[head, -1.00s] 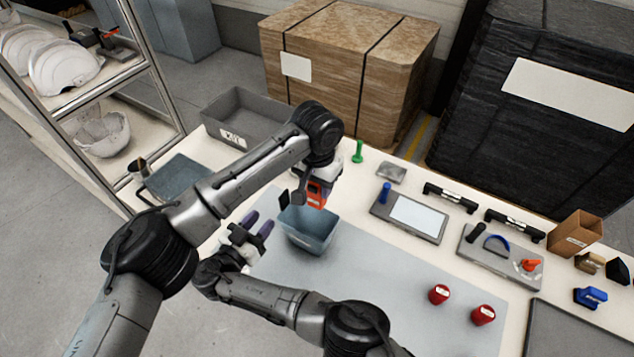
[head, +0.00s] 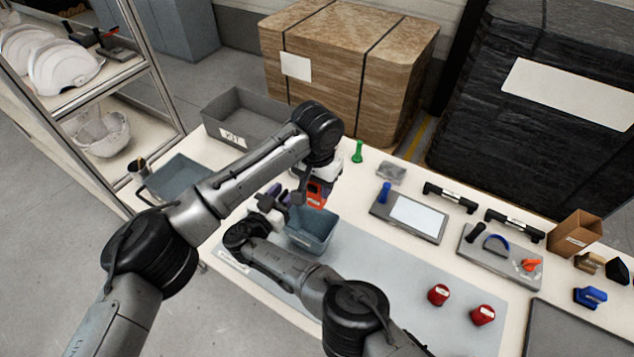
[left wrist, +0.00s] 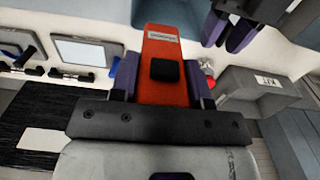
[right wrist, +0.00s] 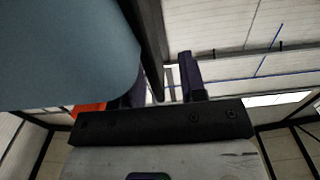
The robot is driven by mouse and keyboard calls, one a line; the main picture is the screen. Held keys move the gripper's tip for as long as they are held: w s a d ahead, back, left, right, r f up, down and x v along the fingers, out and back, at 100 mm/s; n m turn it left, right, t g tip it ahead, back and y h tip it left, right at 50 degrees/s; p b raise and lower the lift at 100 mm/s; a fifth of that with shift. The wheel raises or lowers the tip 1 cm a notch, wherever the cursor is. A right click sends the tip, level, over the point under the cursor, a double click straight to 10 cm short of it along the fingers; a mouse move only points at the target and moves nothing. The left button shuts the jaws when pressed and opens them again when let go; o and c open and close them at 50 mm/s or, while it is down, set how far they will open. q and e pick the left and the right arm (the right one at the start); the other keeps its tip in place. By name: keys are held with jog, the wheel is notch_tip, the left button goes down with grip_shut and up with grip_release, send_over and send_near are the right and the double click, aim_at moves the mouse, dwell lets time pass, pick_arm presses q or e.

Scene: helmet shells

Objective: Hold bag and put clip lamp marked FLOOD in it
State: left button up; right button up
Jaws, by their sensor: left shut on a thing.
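The blue-grey open-topped bag (head: 312,236) stands on the grey mat in the head view. It fills the upper left of the right wrist view (right wrist: 65,50). My left gripper (head: 318,181) is shut on an orange clip lamp (left wrist: 166,65) with a black pad and a white label too small to read. The lamp (head: 316,194) is above the bag's far side. My right gripper (head: 272,197) is at the bag's left rim, fingers apart (right wrist: 160,88), with a dark upright strip of the bag (right wrist: 152,45) between them. It also shows in the left wrist view (left wrist: 228,30).
A grey bin (head: 225,135) and a blue-grey tray (head: 182,178) lie to the left.

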jog(key=shift+x, duration=0.85)
jog(key=shift+c, duration=0.3)
grip_shut()
